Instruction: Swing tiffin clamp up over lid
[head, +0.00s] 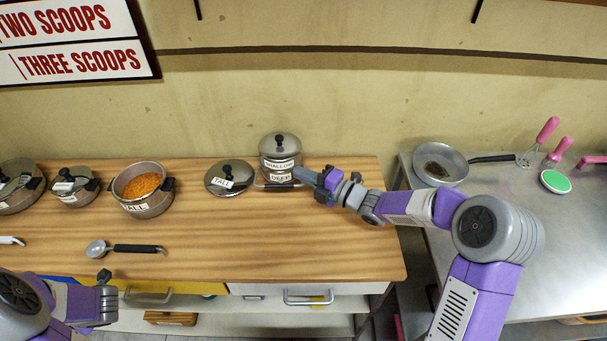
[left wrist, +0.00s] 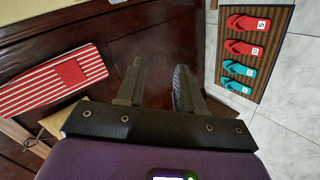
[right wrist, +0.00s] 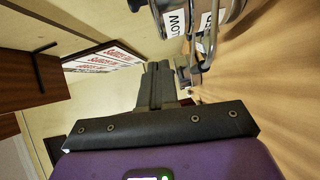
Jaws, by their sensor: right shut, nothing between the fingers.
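The tiffin (head: 280,148) is a stacked steel pot with a lid, labelled SHALLOW above DEEP, upright near the back right of the wooden counter. Its wire clamp (head: 262,185) shows low around the lower tier, not over the lid. In the right wrist view the tiffin (right wrist: 198,18) is at the top, with the clamp wire (right wrist: 195,62) beside my fingertips. My right gripper (head: 303,175) is shut and empty, just right of the lower tier; whether it touches the wire is unclear. My left gripper (left wrist: 158,85) is open and empty, away from the tiffin.
A lid labelled TALL (head: 231,178) lies left of the tiffin. A pot of orange lentils (head: 142,190) and other pots stand further left. A ladle (head: 125,249) lies in front. The counter's front right is clear. A pan (head: 440,164) sits on the steel table at right.

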